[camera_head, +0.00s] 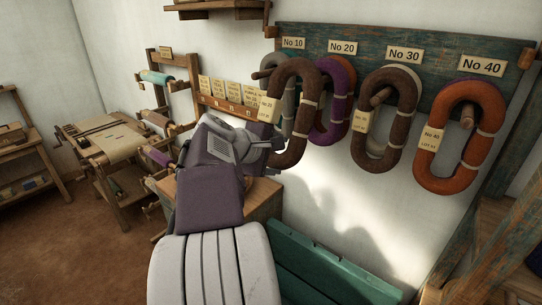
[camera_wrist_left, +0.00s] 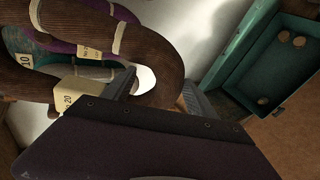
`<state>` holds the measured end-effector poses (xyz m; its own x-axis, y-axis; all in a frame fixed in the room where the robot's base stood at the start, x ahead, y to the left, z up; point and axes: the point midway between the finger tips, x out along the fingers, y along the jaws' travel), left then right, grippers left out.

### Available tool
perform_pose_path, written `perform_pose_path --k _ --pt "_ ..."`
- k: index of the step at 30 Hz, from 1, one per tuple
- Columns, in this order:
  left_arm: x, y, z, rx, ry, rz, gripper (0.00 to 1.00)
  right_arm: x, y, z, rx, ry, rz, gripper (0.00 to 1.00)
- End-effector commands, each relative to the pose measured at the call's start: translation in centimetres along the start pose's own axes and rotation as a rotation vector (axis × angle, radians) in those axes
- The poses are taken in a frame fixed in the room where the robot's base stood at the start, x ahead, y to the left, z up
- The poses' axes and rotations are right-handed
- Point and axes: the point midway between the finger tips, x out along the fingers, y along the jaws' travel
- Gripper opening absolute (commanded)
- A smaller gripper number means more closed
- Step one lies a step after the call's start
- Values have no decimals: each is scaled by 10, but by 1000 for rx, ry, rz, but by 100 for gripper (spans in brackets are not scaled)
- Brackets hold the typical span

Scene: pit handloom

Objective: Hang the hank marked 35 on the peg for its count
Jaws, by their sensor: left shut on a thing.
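My left gripper (camera_head: 268,152) is shut on the lower part of a dark brown hank (camera_head: 304,78) with pale ties. The hank is upright in front of the rack's left part; I cannot tell whether a peg passes through it. Its cream tag (camera_head: 268,109) seems to read No 20, and the tag also shows in the left wrist view (camera_wrist_left: 72,100). I see no 35 mark. The peg board (camera_head: 450,82) has plates No 10 (camera_head: 293,43), No 20 (camera_head: 342,47), No 30 (camera_head: 405,54) and No 40 (camera_head: 482,65). The No 20 peg is hidden. My right gripper is out of view.
A grey hank (camera_head: 287,78) and a purple hank (camera_head: 343,92) hang behind the held one. Another brown hank (camera_head: 397,82) hangs under No 30, an orange hank (camera_head: 448,96) under No 40. A card strip (camera_head: 232,112) is left; a green box (camera_head: 325,262) stands below.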

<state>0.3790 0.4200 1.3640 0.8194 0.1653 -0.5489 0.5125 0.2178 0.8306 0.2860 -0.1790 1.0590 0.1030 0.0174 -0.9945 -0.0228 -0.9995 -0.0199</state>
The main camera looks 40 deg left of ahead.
Motion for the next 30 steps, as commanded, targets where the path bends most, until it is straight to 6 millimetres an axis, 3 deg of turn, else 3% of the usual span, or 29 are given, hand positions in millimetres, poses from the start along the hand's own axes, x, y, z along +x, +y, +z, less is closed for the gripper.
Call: perform_pose_path --k 30 --pt "64 38 11 0 -2 0 11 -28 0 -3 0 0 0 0"
